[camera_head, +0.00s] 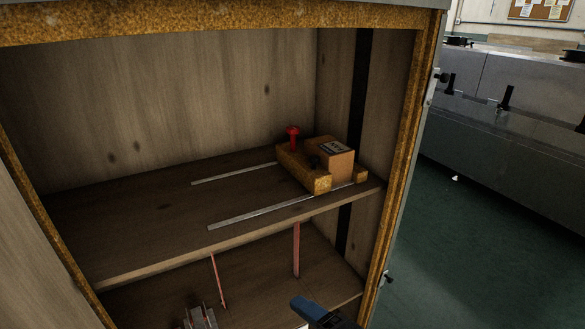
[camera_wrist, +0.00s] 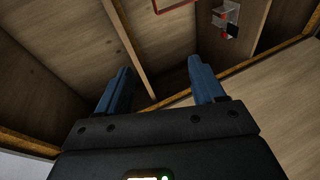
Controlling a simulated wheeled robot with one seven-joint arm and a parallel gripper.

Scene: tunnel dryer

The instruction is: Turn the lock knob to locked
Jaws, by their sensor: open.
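A red knob (camera_head: 292,132) stands upright on the left end of a yellowish wooden block (camera_head: 318,184) on the upper shelf. My gripper shows as a blue finger (camera_head: 306,306) at the bottom of the head view, lower and nearer than the shelf. In the wrist view my gripper (camera_wrist: 159,63) has both blue fingers spread apart with nothing between them. Neither knob can be made out in the wrist view.
Two metal rails (camera_head: 250,214) lie on the shelf (camera_head: 130,235). Below are thin red bars (camera_head: 296,250) and a metal bracket (camera_head: 201,317). The cabinet frame (camera_head: 398,170) borders the opening. The shelf's left part is clear.

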